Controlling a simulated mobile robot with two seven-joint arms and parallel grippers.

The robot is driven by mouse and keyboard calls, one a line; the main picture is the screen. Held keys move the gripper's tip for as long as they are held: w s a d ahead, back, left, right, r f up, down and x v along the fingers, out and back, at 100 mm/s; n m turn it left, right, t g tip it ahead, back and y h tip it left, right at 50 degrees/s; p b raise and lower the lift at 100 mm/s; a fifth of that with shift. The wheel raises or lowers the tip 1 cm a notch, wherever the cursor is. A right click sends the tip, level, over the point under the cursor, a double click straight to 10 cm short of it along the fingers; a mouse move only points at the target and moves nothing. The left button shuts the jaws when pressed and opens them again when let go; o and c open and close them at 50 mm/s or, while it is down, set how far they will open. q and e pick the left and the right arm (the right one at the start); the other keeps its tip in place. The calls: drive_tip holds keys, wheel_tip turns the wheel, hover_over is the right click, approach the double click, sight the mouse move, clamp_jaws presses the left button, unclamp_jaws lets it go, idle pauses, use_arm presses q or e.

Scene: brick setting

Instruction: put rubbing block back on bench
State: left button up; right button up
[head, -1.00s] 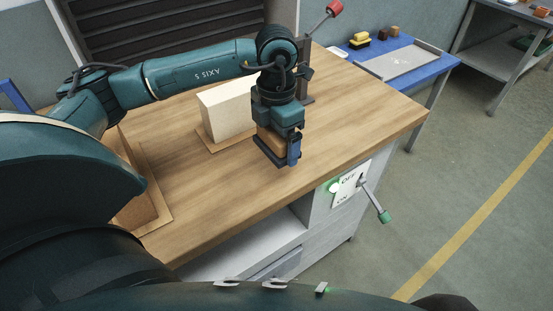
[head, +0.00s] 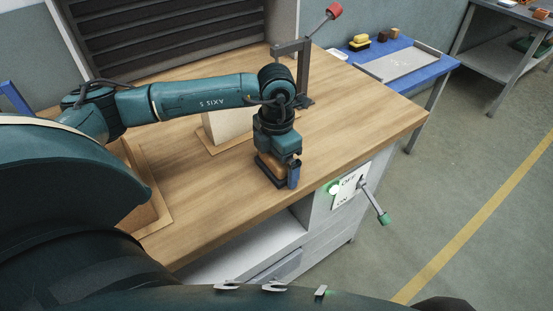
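The wooden bench (head: 345,105) fills the middle of the view. My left gripper (head: 282,168) points down over its front part, right of the middle. The rubbing block (head: 267,162), orange-brown with a dark base, is in the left gripper, partly hidden by the fingers. A blue finger pad shows on its right side. The block's base is at or just above the bench top; I cannot tell if it touches. My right gripper is not in view.
A pale block (head: 226,124) on a thin wooden board stands behind my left arm. A lever post with a red knob (head: 334,11) stands at the back. An ON/OFF panel (head: 346,188) with a green-tipped lever is on the bench front. The bench's right part is clear.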

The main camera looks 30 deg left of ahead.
use_arm(q)
drive_tip(key=shift+r, duration=0.15)
drive_tip(key=shift+r, duration=0.2)
wheel_tip(320, 180, up, 12)
drive_tip(key=shift+f, duration=0.15)
idle(0.6)
